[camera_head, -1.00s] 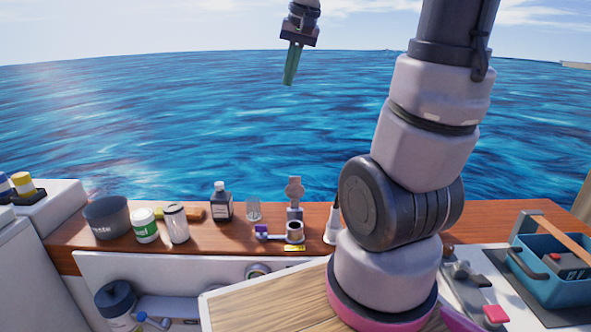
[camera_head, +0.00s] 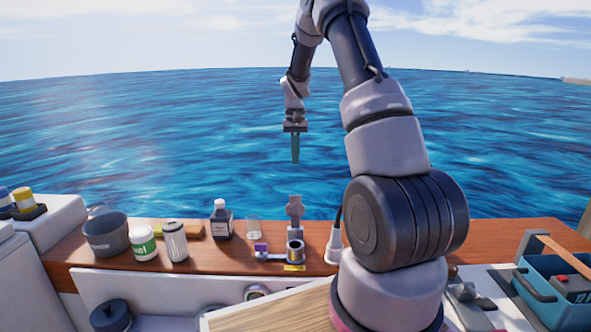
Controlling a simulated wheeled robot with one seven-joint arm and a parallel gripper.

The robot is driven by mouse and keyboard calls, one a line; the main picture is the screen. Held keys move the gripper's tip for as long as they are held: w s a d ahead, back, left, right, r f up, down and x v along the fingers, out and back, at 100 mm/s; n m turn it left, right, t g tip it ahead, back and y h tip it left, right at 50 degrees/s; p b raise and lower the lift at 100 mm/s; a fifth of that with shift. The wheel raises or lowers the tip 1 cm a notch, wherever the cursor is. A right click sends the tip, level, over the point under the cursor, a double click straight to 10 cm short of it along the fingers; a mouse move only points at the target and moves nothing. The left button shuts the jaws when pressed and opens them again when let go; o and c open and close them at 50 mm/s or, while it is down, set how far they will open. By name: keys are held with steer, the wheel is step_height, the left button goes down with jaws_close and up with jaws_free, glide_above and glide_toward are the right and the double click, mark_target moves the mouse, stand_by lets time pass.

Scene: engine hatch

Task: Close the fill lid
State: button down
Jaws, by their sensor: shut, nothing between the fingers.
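The fill lid (camera_head: 295,207) is a small grey flap that stands upright, open, behind the round metal fill neck (camera_head: 295,246) on the wooden ledge. A yellow label (camera_head: 294,267) lies in front of the neck. A purple-capped piece (camera_head: 261,249) sits at its left, joined to it by a pale strip. My gripper (camera_head: 295,160) has green fingers pointing down and looks shut and empty. In the picture it hangs above the lid, with sea visible between them; its depth relative to the lid is hard to tell.
On the ledge (camera_head: 490,234), left of the neck, stand a clear glass (camera_head: 253,229), a dark bottle (camera_head: 222,220), a white canister (camera_head: 174,240), a green-labelled can (camera_head: 143,243) and a grey pot (camera_head: 107,236). A white cone-shaped nozzle (camera_head: 334,245) stands close at right. A blue toolbox (camera_head: 560,290) is far right.

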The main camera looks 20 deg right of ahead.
steer(key=s+a+f, duration=0.2)
steer(key=s+f, duration=0.2)
steer(key=f, duration=0.5)
steer(key=shift+s+f, duration=0.15)
steer(key=shift+s, duration=0.15)
